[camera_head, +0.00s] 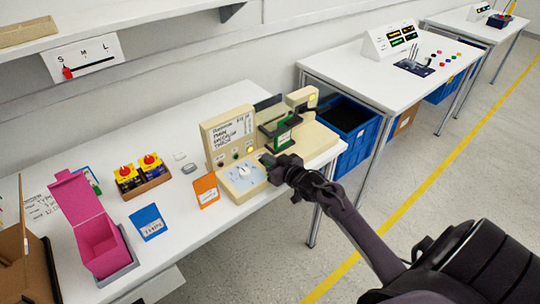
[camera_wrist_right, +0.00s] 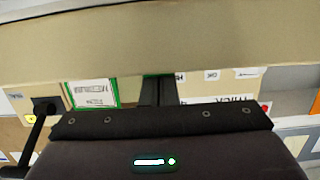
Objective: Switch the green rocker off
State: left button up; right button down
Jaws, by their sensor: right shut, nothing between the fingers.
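A beige control box (camera_head: 228,130) with a printed sign and small lamps stands on the white bench. Its low front part carries a pale blue plate with a white rotary knob (camera_head: 243,171). A green-framed part (camera_head: 283,133) sits on the beige machine just right of it. I cannot clearly pick out a green rocker; it may be small or hidden by my right gripper. My right gripper (camera_head: 268,160) is shut and empty, at the right edge of the control box's front. In the right wrist view its dark fingers (camera_wrist_right: 158,92) point under a beige surface. My left gripper is not in view.
An orange card (camera_head: 206,190), a blue card (camera_head: 148,222), a pink open box (camera_head: 100,240) and red buttons on yellow bases (camera_head: 127,174) lie left on the bench. A blue bin (camera_head: 347,130) stands beyond its right end. The bench front near the cards is clear.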

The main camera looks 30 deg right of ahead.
jog(key=r+p, duration=0.1)
jog(key=r, duration=0.1)
jog(key=r+p, duration=0.1)
jog(key=r, duration=0.1)
jog(key=shift+w+p, duration=0.3)
jog(key=shift+p, duration=0.05)
jog(key=shift+s+r, duration=0.25)
jog(key=r+b+v, duration=0.1)
jog(key=v, duration=0.8)
jog(key=shift+r, duration=0.3)
